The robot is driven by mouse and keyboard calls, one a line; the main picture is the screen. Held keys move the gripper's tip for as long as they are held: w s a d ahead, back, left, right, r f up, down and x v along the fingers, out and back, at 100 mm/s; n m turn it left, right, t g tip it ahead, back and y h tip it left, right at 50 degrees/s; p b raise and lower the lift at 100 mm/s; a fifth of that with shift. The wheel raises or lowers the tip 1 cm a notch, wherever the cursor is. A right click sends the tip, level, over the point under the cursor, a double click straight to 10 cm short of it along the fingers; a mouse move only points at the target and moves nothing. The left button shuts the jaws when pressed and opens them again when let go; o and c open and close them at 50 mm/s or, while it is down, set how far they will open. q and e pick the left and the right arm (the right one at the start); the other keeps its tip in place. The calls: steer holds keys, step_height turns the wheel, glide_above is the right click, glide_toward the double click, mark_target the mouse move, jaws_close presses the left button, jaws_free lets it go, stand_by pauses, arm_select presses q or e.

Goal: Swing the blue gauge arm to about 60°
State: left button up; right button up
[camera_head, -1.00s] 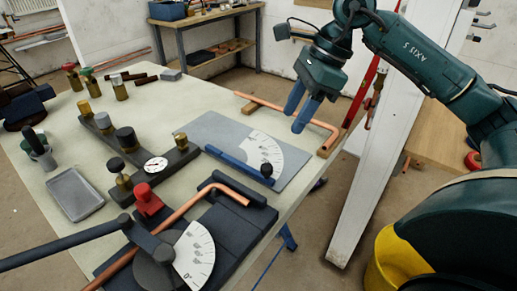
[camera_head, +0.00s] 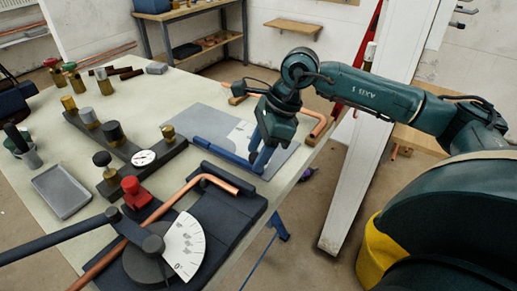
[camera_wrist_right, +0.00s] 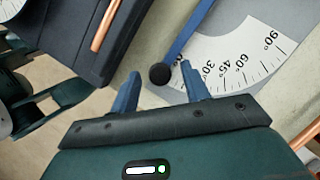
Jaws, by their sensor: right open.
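The blue gauge arm (camera_head: 213,147) lies on a grey plate (camera_head: 200,120) on the bench; it also shows in the right wrist view (camera_wrist_right: 188,32). Its black knob (camera_wrist_right: 160,74) sits at the arm's near end. The white scale (camera_wrist_right: 240,60) spreads to the right of the arm in that view, with 30°, 45°, 60° and 90° readable. The arm lies before the 30° mark, at the low end. My right gripper (camera_head: 257,161) is open over the knob end, which it hides in the head view. In the wrist view the knob lies between the fingertips (camera_wrist_right: 158,82), apart from both. My left gripper is not in view.
A tube bender with a copper pipe (camera_head: 160,208), red knob (camera_head: 134,192) and its own white dial (camera_head: 185,246) stands close in front of the plate. A bent copper pipe (camera_head: 318,124) lies behind my gripper. A manifold with a round gauge (camera_head: 144,157) is to the left.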

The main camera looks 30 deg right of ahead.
steer(key=shift+c, duration=0.5)
jaws_close()
steer(key=shift+d, duration=0.1)
